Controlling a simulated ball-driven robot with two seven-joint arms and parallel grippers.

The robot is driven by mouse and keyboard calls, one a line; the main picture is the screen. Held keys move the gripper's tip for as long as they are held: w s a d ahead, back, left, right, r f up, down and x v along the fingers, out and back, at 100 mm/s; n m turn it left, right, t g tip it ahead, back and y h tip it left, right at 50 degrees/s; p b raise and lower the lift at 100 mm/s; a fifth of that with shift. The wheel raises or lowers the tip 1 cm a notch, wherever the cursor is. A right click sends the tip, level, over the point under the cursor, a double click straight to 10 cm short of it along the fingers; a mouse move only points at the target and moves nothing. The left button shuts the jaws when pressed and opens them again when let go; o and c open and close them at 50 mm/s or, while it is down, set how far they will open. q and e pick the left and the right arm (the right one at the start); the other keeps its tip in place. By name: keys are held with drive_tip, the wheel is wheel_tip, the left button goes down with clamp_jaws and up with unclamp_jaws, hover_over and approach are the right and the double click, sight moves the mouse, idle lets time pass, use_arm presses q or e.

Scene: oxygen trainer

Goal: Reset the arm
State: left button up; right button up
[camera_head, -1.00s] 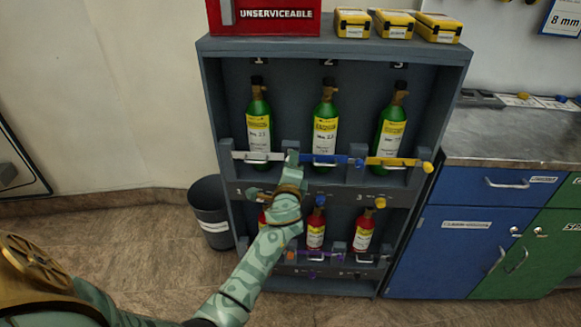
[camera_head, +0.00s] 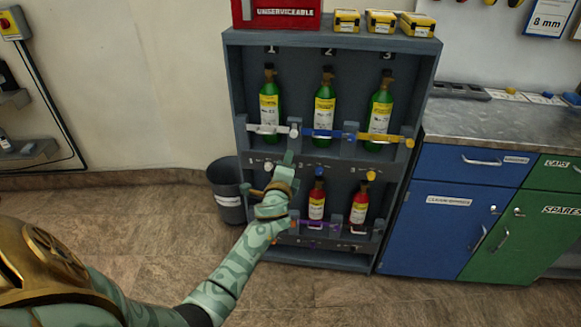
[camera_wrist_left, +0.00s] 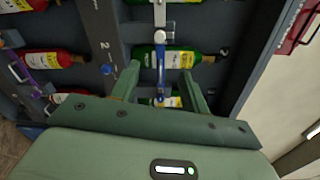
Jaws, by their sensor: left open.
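My left gripper (camera_head: 286,160) is in front of the grey rack (camera_head: 236,100), just below the upper row's retaining bars, and holds nothing visible. Its two fingers stand apart in the left wrist view (camera_wrist_left: 158,82), with a blue bar (camera_wrist_left: 160,72) showing between and beyond them. In the head view, a white bar (camera_head: 266,129), a blue bar (camera_head: 323,133) and a yellow bar (camera_head: 379,137) cross in front of green bottles 1 (camera_head: 269,100), 2 (camera_head: 325,105) and 3 (camera_head: 380,110). Contact between fingers and bars cannot be told. My right gripper is out of view.
Red bottles (camera_head: 316,203) stand on the lower shelf, partly hidden by my left arm. A red UNSERVICEABLE box (camera_head: 276,14) and yellow cases (camera_head: 381,21) sit on top. A bin (camera_head: 228,188) stands left, a blue cabinet (camera_head: 445,225) right. Floor at left is open.

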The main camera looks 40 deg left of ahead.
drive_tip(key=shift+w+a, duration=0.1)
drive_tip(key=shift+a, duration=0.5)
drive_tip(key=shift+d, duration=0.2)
